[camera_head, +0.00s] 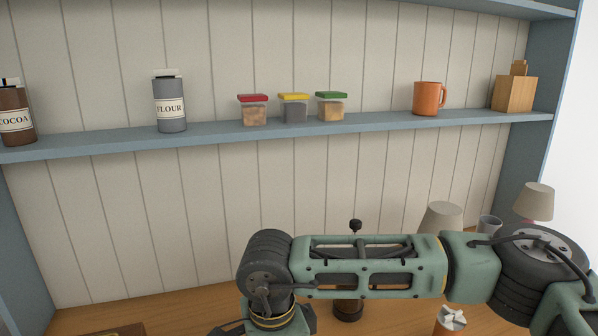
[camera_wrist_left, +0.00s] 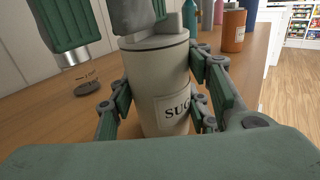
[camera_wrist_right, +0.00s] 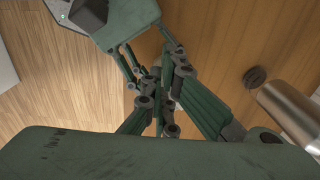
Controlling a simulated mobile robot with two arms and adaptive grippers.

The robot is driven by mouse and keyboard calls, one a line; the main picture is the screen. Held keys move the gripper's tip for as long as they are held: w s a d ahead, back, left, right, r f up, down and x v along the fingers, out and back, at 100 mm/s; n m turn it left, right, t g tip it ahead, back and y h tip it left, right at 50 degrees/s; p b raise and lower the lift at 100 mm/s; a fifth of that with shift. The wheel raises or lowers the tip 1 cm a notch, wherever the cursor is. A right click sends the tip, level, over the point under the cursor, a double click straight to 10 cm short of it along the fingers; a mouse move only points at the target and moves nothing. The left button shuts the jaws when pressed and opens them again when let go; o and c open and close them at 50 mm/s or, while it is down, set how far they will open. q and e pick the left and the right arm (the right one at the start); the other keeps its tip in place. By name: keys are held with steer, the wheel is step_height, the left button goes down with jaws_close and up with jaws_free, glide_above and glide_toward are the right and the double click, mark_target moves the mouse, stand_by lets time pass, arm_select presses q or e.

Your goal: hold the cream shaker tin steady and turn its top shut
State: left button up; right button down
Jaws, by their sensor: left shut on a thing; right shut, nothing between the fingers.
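The cream shaker tin (camera_wrist_left: 168,85) stands upright in the left wrist view, its label partly reading "SUG". Its lid (camera_wrist_left: 155,41) is on top, with a raised grey piece at its right rear. My left gripper (camera_wrist_left: 162,78) is shut around the tin's body, one finger on each side. My right gripper (camera_wrist_right: 158,98) is shut and empty in the right wrist view. Green and grey parts reach over the lid in the left wrist view; whether they touch it I cannot tell. The tin is not visible in the head view, where my right arm crosses the front.
An orange container (camera_wrist_left: 233,30) stands behind the tin. A dark round object (camera_wrist_left: 87,87) lies on the wooden counter (camera_wrist_left: 40,112) to its left. The blue shelf (camera_head: 200,136) holds a flour tin (camera_head: 170,103), small lidded boxes (camera_head: 295,108) and an orange mug (camera_head: 429,98).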

steer(key=shift+w+d+f, duration=0.25)
steer(key=shift+d, duration=0.1)
stand_by(0.5)
steer(key=shift+w+a, duration=0.15)
steer(key=shift+w, duration=0.2)
steer(key=shift+w+a+r, duration=0.1)
steer(key=shift+w+a, duration=0.1)
steer(key=shift+w, duration=0.45)
steer(key=shift+w+a+r, duration=0.1)
steer(key=shift+w+a, duration=0.1)
steer(key=shift+w, duration=0.5)
step_height(320, 180, up, 6)
steer(key=a, duration=0.1)
stand_by(0.8)
